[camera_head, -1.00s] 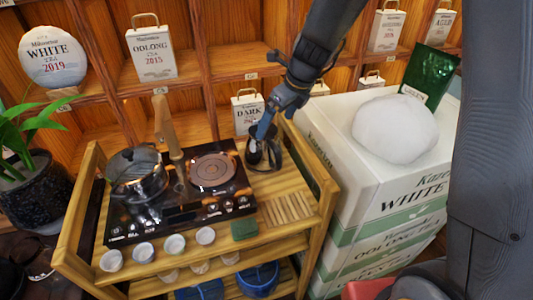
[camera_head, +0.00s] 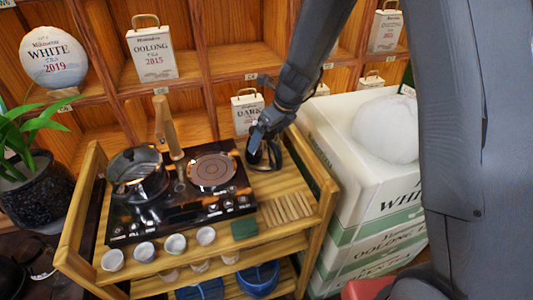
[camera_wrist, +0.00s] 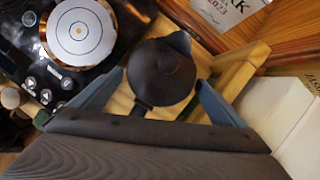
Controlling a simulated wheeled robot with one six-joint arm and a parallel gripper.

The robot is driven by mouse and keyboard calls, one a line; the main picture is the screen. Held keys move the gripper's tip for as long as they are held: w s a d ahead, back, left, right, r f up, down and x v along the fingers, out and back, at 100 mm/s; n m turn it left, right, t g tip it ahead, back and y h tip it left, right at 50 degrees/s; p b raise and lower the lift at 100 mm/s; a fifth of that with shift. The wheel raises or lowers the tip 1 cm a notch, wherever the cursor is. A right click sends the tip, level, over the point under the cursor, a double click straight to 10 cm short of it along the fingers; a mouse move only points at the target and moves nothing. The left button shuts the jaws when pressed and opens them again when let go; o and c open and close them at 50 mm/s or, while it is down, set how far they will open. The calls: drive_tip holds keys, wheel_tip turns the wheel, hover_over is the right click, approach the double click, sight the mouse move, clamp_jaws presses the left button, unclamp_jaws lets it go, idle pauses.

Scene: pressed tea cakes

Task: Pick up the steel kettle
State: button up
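A dark grey kettle with a round lid and knob (camera_wrist: 163,72) stands on the right of the wooden tea cart; it is partly hidden behind my gripper in the head view (camera_head: 272,158). It looks dark rather than bright steel. My gripper (camera_wrist: 160,80) is open, with one blue-grey finger on each side of the kettle; it also shows in the head view (camera_head: 258,142). The kettle's handle (camera_wrist: 141,108) points back toward my palm. Narrow gaps seem to show between fingers and kettle, though contact is hard to tell.
A lidded pot (camera_head: 138,178) sits on the left of the black stove (camera_head: 185,208), beside an upright wooden handle (camera_head: 167,125). Several small cups (camera_head: 175,244) line the cart's front. White boxes (camera_head: 350,190) stand close right. A "DARK" tea package (camera_head: 247,112) is behind.

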drive_tip(key=c, duration=1.8)
drive_tip(key=shift+r, duration=0.2)
